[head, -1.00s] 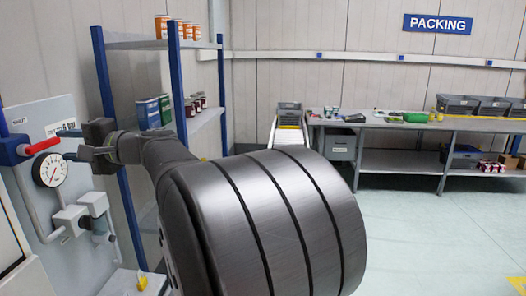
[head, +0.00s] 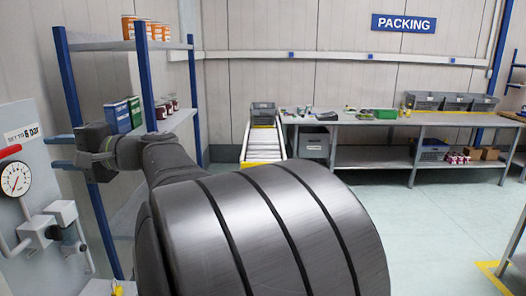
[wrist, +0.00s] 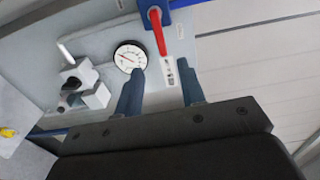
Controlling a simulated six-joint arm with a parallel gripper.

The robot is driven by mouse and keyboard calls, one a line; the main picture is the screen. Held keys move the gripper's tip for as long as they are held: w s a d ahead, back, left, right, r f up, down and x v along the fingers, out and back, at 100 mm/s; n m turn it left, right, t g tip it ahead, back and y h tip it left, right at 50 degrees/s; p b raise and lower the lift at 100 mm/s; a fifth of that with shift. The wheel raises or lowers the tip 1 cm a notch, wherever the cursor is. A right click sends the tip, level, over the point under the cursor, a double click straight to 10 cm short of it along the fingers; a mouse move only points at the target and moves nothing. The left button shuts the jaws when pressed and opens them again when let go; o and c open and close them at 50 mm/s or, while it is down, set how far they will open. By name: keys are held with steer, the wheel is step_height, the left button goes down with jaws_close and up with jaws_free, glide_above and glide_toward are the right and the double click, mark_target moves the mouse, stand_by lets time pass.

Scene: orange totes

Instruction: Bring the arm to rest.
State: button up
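My gripper (head: 50,152) is held out at the left of the head view, in front of the panel and the blue-posted shelf. In the wrist view its two blue-grey fingers (wrist: 161,72) stand apart with nothing between them. A white dial gauge (wrist: 130,56) and a red lever (wrist: 157,32) on the panel lie beyond the fingertips. The gauge also shows at the left edge of the head view (head: 16,179). My large dark arm link fills the lower middle of the head view and hides the floor behind it.
A roller conveyor (head: 263,145) with a grey tote (head: 263,108) stands ahead. The packing bench (head: 380,120) bears several totes.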

mark_target(9, 155)
steer(key=a, duration=1.2)
steer(key=shift+a+f+m, duration=0.15)
steer(key=shift+a+m, duration=0.1)
steer(key=shift+m, duration=0.05)
steer(key=shift+d+f+m, duration=0.1)
steer(key=shift+d+m, duration=0.05)
steer(key=shift+m, duration=0.25)
steer(key=shift+s+f+m, duration=0.1)
steer(key=shift+f+m, duration=0.25)
steer(key=shift+m, duration=0.75)
